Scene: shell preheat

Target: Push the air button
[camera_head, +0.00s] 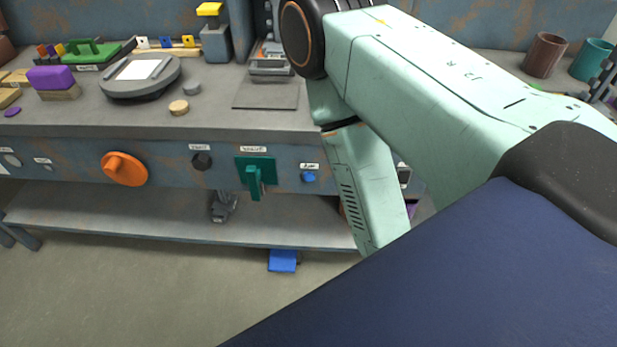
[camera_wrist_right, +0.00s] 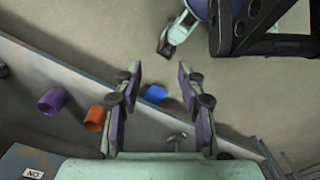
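The small blue button (camera_head: 308,177) sits on the bench's front panel in the head view, under a small white label whose print is too small to read surely. My right arm's pale green links stand just right of it. My right gripper (camera_wrist_right: 158,78) is open and empty in the right wrist view, with its two fingers spread above the lower shelf and floor. The blue button does not show in that view. In the head view the right gripper is hidden behind its arm. My left gripper is in neither view.
A blue block (camera_head: 283,260) is on the floor below. Purple (camera_wrist_right: 53,101) and orange (camera_wrist_right: 95,118) cups sit on the lower shelf.

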